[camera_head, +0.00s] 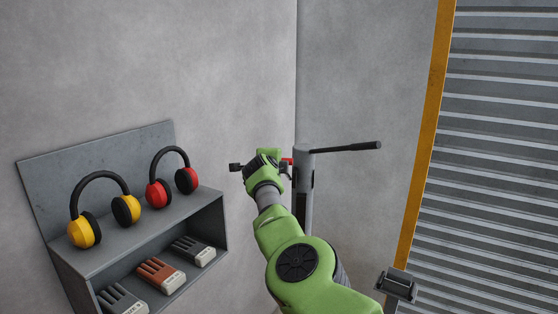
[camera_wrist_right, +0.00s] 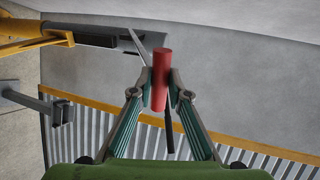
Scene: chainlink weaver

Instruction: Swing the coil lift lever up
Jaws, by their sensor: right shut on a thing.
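A red lever handle (camera_wrist_right: 161,70) stands between the fingers of my right gripper (camera_wrist_right: 160,90) in the wrist view. The fingers are shut on it, one on each side. In the head view my green right arm reaches up to a grey post (camera_head: 302,205), and only a small red bit of the handle (camera_head: 287,160) shows beside the post. My right gripper (camera_head: 284,168) is mostly hidden there by my own wrist. My left gripper is not in view.
A dark bar (camera_head: 345,148) sticks out rightward from the post's top. At left, a grey wall shelf (camera_head: 215,205) holds yellow earmuffs (camera_head: 84,232), red earmuffs (camera_head: 158,193) and several gloves (camera_head: 160,275). A ribbed shutter (camera_head: 500,150) with a yellow edge stands at right.

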